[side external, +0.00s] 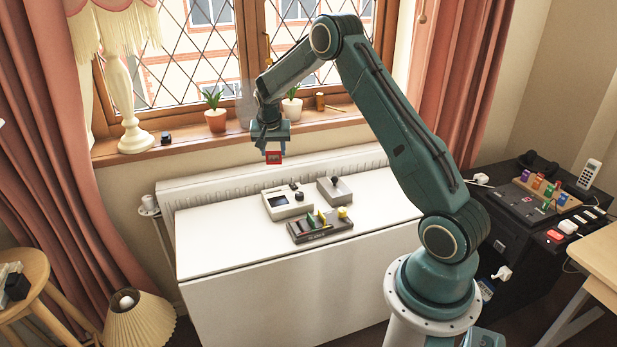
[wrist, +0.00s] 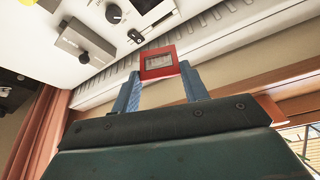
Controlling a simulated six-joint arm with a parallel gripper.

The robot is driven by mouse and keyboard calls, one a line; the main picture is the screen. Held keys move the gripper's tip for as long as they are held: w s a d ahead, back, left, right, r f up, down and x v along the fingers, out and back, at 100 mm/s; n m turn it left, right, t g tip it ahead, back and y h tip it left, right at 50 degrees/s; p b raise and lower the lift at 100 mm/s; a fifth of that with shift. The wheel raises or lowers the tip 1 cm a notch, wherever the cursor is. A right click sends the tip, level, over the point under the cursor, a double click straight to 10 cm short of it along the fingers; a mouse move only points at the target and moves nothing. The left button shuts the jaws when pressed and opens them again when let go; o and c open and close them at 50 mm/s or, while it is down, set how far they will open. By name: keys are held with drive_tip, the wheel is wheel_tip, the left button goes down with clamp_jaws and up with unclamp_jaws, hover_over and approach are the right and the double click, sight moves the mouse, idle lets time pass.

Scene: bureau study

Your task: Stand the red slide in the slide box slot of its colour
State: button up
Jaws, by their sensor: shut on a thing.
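The red slide (side external: 273,157), a small square frame with a grey picture, is held up in the air by my gripper (side external: 271,147), well above the white tabletop near the window side. In the wrist view the red slide (wrist: 145,74) sits between the two blue fingertips (wrist: 159,72), facing the camera. The dark slide box (side external: 307,238) lies on the tabletop, below and to the right of the slide in the side view. It holds some coloured slides, green and yellow among them. Its slot colours are too small to tell. I cannot make out the slide box in the wrist view.
A white device with a screen (side external: 280,212) and a grey box with a black knob (side external: 335,193) stand behind the slide box; the grey box (wrist: 83,42) shows in the wrist view. A radiator (side external: 240,171), potted plants and windowsill are behind. The tabletop's left is clear.

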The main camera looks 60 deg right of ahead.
drive_tip(key=s+a+f+m+g, duration=0.2)
drive_tip(key=s+a+f+m, duration=0.2)
drive_tip(key=s+f+m, duration=0.15)
drive_tip(key=m+g, duration=0.3)
drive_tip(key=m, duration=0.5)
hover_over(303, 226)
drive_tip(key=w+a, duration=0.1)
drive_tip(key=shift+a+f+y, duration=0.1)
drive_tip(key=shift+f+y, duration=0.2)
drive_tip(key=shift+f, duration=1.45)
drive_tip(key=shift+f, duration=0.15)
drive_tip(key=shift+f, duration=1.85)
drive_tip(key=shift+f, duration=1.55)
drive_tip(key=o, duration=1.2)
